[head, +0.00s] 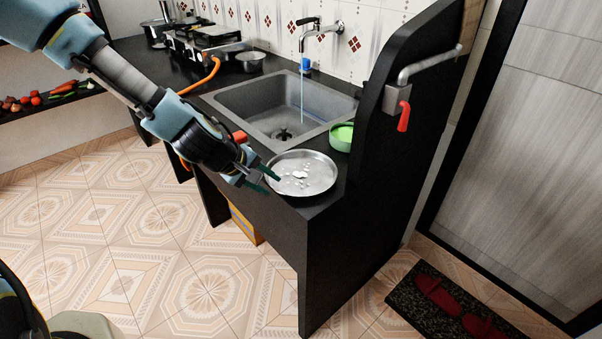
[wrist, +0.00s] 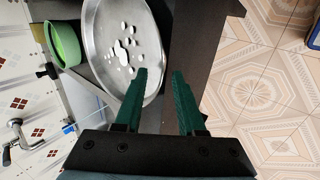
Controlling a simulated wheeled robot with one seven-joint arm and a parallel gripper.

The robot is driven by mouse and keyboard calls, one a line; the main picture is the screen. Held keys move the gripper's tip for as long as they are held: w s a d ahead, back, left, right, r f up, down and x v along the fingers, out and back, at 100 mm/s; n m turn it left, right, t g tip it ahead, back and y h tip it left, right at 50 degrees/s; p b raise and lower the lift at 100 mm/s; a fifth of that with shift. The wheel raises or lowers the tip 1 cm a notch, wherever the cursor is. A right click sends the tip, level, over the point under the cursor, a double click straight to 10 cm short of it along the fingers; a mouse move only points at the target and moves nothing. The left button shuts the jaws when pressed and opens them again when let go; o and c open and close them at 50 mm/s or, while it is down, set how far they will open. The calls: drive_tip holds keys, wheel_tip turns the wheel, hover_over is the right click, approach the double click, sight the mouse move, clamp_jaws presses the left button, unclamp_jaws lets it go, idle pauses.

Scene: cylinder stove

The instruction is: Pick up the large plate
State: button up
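The large plate (head: 315,176) is a round metal plate with a raised rim and white spots on it. It lies flat on the black counter, at the corner right in front of the sink. My gripper (head: 272,179) is at the plate's left edge in the head view. In the wrist view the plate (wrist: 98,47) lies at upper left, and my gripper (wrist: 161,72) shows two green fingers, apart with a gap between them. The plate's rim is close to the left finger; I cannot tell whether it touches. Nothing is seen held between the fingers.
A sink (head: 270,108) with water running from a tap (head: 318,30) lies behind the plate. A green bowl (head: 342,136) stands beside the plate. A black side panel (head: 400,120) rises on the right. A stove (head: 205,42) is farther back. Open tiled floor lies in front.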

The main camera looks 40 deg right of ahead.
clamp_jaws()
idle(0.3)
idle(1.1)
